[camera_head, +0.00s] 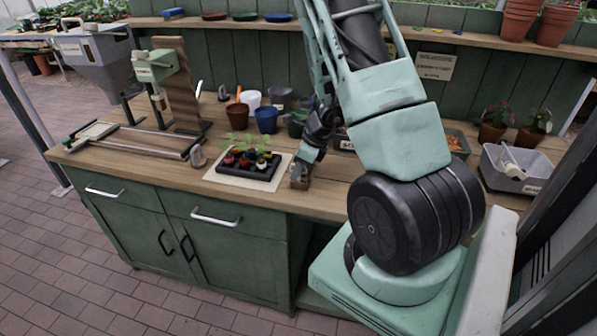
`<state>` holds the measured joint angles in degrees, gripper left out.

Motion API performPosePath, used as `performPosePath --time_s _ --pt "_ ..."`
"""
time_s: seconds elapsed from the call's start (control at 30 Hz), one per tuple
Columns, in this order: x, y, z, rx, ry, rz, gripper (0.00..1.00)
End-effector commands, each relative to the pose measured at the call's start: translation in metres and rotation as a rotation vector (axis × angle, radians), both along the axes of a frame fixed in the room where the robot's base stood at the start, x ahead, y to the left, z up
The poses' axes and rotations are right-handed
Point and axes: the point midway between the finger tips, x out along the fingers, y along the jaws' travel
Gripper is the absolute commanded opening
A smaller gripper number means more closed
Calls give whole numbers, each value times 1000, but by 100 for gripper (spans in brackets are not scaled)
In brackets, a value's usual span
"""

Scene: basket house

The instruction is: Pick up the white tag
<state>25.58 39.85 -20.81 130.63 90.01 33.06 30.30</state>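My gripper (301,168) reaches down over the green workbench (330,203), just right of a black seedling tray (243,170) on a pale mat. Its fingers are small and dark here, so I cannot tell whether they are open or shut. A small brownish, box-like shape shows at the fingertips; I cannot tell whether it is a separate thing or part of the gripper. I cannot pick out the white tag with certainty; it may be hidden by my arm or too small to see.
Pots, including a blue one (266,119), stand behind the seedling tray. A grey tub (515,168) with pale items is at right, beside potted plants. A wooden-framed tool (170,85) is at left.

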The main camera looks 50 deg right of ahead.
Motion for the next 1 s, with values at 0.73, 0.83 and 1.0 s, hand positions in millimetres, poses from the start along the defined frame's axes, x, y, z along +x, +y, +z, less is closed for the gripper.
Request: performPosePath --time_s 0.73,0.83,1.0 --pt "6 3 -14 0 -1 2 0" --pt "6 3 -13 -1 -2 1 0" --pt "7 2 4 -2 -5 3 0"
